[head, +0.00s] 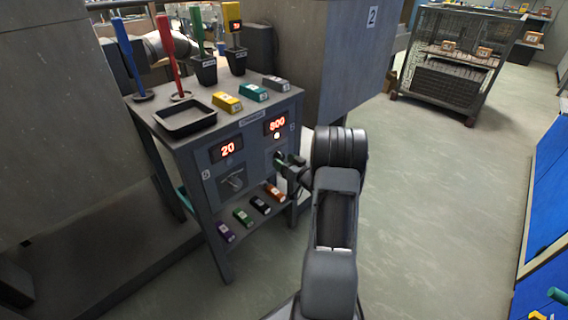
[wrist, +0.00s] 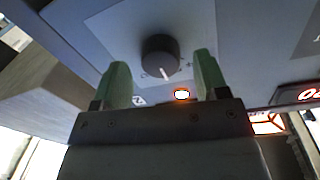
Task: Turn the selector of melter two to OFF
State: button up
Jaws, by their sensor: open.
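The melter two selector is a round dark knob (wrist: 160,57) with a white pointer line, on a grey plate marked 2 in the wrist view. Its pointer aims toward the bottom of that picture, slightly right. A lit orange-white lamp (wrist: 182,94) sits near it. My gripper (head: 284,160) is open in front of the right-hand control plate in the head view. Its two green fingers stand either side of the knob in the wrist view; I cannot tell whether they touch it. In the head view my gripper hides most of this knob, below the red 800 display (head: 277,124).
A second knob (head: 233,182) sits left, under a display reading 20 (head: 228,149). The bench top holds a black tray (head: 185,118), coloured blocks (head: 227,102) and upright coloured tools. More blocks (head: 260,204) lie on the lower shelf. Open floor (head: 430,190) lies right.

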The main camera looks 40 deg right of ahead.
jog(key=shift+w, duration=0.4)
jog(key=c, duration=0.9)
